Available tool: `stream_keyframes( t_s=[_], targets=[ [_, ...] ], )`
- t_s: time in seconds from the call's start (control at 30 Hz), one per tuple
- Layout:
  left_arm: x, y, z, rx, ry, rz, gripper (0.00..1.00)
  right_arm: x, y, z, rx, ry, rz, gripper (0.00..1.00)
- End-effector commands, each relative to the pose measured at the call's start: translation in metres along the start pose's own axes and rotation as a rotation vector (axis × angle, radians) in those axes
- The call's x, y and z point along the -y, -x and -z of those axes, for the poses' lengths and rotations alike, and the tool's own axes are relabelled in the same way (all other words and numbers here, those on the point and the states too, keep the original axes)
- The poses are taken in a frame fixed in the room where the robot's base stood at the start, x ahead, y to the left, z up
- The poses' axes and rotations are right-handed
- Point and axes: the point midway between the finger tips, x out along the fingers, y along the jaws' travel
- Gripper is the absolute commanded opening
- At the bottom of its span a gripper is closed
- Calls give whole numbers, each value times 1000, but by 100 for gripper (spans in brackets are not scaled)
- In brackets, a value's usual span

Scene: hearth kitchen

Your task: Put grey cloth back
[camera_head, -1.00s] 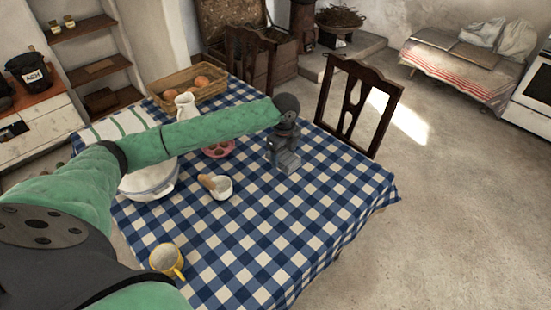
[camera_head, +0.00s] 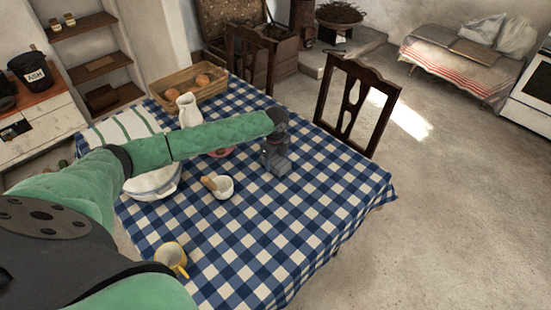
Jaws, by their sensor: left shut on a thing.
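My left arm comes in from the left and reaches over the table. My left gripper (camera_head: 277,166) is dark grey, points down and is low over the blue-and-white checked tablecloth (camera_head: 310,205). It is shut on a small grey thing that seems to be the grey cloth; grey on grey, its shape and edges are not clear. I cannot tell whether it touches the table. No other plainly grey cloth shows on the table. My right gripper is not in view.
Left of the gripper are a white mortar with a pestle (camera_head: 222,188), a white bowl (camera_head: 155,184), a white jug (camera_head: 188,110) and a yellow mug (camera_head: 171,258). A green-striped cloth (camera_head: 118,127) lies behind. A chair (camera_head: 357,108) stands right; the front right tabletop is clear.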

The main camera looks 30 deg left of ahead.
Motion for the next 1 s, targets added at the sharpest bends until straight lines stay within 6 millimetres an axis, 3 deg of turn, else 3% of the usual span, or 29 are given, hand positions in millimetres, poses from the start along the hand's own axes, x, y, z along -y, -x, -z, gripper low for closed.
stream_keyframes(
  t_s=[0.27, 0.3, 0.4, 0.77, 0.87, 1.0],
  targets=[
    [0, -2, 0, 0, 0, 0, 40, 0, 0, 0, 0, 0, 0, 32],
    [0, -3, 0, 0, 0, 0, 63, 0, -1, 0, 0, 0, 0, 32],
    [0, -2, 0, 0, 0, 0, 82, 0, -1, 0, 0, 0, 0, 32],
    [0, 1, 0, 0, 0, 0, 83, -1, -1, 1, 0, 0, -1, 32],
    [1, 8, 0, 0, 0, 2, 83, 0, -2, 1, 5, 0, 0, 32],
    [1, 31, -1, 1, 1, 4, 83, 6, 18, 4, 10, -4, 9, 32]
  ],
)
